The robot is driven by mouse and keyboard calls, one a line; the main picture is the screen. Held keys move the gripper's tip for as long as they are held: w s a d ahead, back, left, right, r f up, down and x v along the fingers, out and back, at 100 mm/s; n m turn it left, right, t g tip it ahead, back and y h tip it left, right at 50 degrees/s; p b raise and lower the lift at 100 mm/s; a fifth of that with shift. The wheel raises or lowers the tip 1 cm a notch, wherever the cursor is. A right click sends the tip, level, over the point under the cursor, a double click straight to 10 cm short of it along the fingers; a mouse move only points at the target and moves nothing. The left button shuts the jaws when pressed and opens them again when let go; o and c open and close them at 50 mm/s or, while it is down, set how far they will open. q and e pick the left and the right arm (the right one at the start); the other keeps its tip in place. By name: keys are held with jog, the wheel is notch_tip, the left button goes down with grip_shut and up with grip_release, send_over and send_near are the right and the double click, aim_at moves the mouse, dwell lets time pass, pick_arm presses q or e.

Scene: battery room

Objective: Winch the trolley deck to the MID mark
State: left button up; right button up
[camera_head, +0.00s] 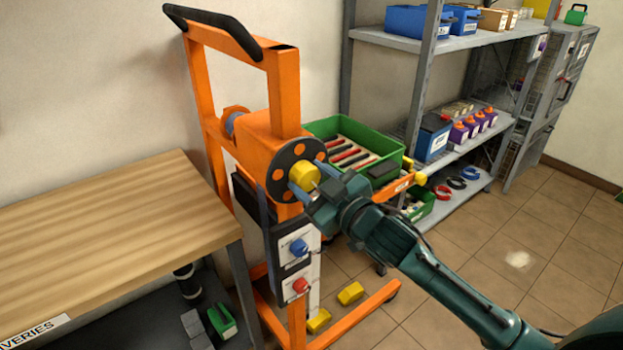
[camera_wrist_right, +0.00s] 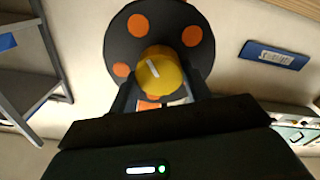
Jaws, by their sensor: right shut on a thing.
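The orange trolley (camera_head: 199,105) stands against the wall, with a black handle on top. Its winch has a black disc (camera_head: 280,172) with orange dots and a yellow knob (camera_head: 303,174). My right gripper (camera_head: 308,187) is shut on the knob; in the right wrist view the fingers flank the yellow knob (camera_wrist_right: 160,75), which has a white line on its end. The deck (camera_head: 400,188) shows as an orange edge with a small label, under a green crate (camera_head: 378,146) of red and black items. I cannot make out a MID mark. My left gripper is not in view.
A wooden bench (camera_head: 100,235) stands close at left. A grey shelf rack (camera_head: 425,75) with blue bins stands behind at right. Yellow blocks (camera_head: 350,293) lie on the floor by the trolley's base.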

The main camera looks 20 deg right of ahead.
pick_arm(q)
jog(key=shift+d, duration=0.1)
pick_arm(e)
jog(key=o, duration=1)
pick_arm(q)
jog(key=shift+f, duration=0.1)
pick_arm(e)
jog(key=shift+s, duration=0.1)
pick_arm(q)
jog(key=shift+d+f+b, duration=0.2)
jog(key=shift+b, duration=0.85)
pick_arm(e)
jog(key=shift+v, duration=6.5)
jog(key=shift+r, duration=0.1)
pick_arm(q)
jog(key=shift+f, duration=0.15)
